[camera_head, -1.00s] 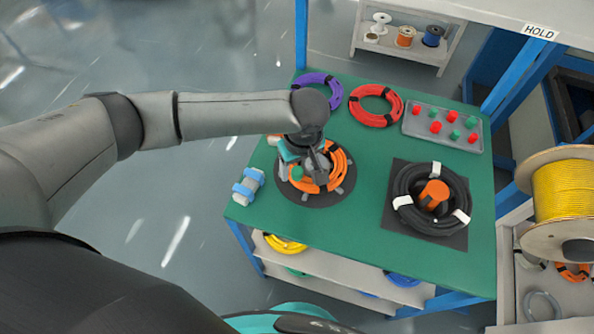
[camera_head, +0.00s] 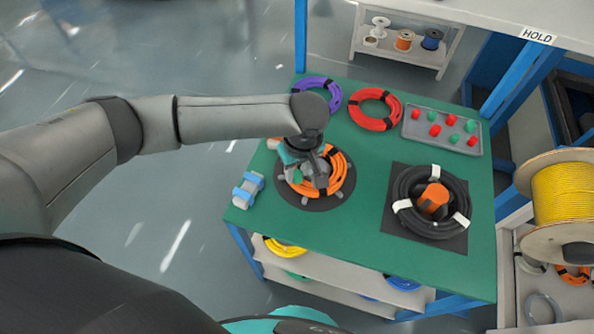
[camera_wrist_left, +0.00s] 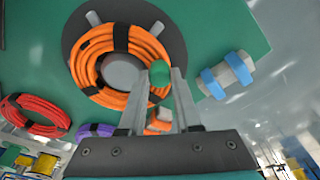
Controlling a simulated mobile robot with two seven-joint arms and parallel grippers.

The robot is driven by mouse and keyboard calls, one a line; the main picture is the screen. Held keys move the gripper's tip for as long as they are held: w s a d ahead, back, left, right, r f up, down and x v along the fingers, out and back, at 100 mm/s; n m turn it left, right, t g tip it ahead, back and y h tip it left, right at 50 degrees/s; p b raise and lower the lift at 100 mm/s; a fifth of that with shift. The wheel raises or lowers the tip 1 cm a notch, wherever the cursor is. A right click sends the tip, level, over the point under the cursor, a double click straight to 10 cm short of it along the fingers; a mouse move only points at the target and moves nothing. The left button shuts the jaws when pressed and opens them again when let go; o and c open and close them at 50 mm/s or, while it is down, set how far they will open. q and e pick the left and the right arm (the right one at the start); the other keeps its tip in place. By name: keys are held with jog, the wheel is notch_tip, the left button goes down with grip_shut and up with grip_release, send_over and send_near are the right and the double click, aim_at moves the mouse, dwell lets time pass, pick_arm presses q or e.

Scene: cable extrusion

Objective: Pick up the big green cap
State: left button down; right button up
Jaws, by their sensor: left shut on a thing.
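The big green cap (camera_wrist_left: 160,75) is between the two fingertips of my left gripper (camera_wrist_left: 161,82) in the left wrist view, and the fingers are shut on it. In the head view the green cap (camera_head: 298,176) is partly hidden by my left gripper (camera_head: 304,178). It is over the left part of the orange cable coil (camera_head: 340,176). I cannot tell whether it is lifted clear. The coil lies on a dark round mat (camera_head: 318,206) around a grey centre (camera_wrist_left: 121,72). My right gripper is out of view.
On the green table (camera_head: 350,228), a black coil (camera_head: 408,190) surrounds an orange piece (camera_head: 433,197). A tray (camera_head: 412,130) of small red and green caps, a red coil (camera_head: 366,120) and a purple coil (camera_head: 333,87) lie behind. A grey-and-blue piece (camera_head: 247,190) is at the left edge.

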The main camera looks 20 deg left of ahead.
pick_arm(q)
notch_tip(320, 180, up, 20)
jog(key=p, duration=0.5)
